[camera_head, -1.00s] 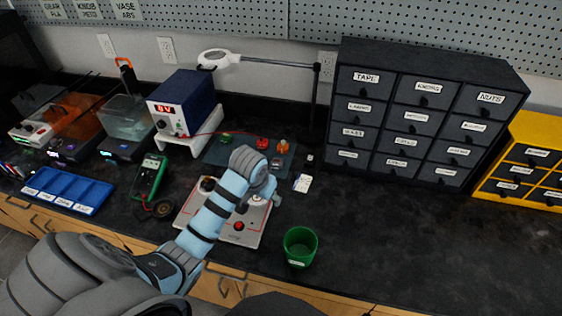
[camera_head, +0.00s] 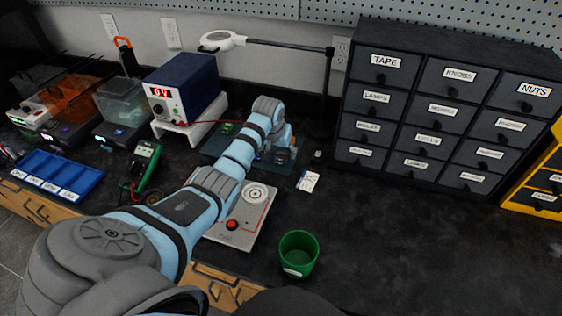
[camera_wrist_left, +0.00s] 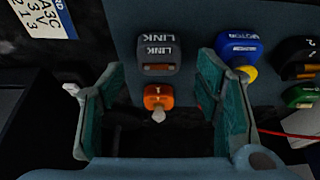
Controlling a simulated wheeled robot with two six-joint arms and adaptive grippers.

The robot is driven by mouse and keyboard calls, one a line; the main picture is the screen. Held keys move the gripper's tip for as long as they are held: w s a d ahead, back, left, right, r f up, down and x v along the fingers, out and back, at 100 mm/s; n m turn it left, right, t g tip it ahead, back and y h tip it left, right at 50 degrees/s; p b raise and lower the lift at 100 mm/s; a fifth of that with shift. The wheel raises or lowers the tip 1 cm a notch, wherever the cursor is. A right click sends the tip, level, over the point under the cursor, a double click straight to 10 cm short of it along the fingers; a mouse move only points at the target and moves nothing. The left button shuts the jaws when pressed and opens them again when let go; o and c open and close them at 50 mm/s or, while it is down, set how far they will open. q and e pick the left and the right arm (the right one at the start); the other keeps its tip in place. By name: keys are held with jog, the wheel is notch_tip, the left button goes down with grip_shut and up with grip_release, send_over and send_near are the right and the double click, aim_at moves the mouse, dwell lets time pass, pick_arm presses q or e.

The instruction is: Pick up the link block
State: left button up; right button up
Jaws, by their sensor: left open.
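The link block is grey with white "LINK" lettering and a copper-coloured front piece. In the left wrist view the link block (camera_wrist_left: 158,52) sits on the dark blue-grey mat (camera_wrist_left: 115,12), just beyond the open tips of my left gripper (camera_wrist_left: 160,78). Nothing is gripped. An orange block (camera_wrist_left: 157,95) is between the two teal fingers, in line with the link block. My right gripper does not show.
In the left wrist view a blue motor block (camera_wrist_left: 238,46) stands close to the right finger, with a green block (camera_wrist_left: 300,95) farther right. A white card (camera_head: 308,181) lies beside the mat. A green cup (camera_head: 298,254) stands nearer; the right bench area is clear.

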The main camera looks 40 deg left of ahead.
pick_arm(q)
jog(key=shift+x, duration=0.75)
jog(key=shift+r, duration=0.1)
jog(key=shift+c, duration=0.8)
jog(key=c, duration=0.9)
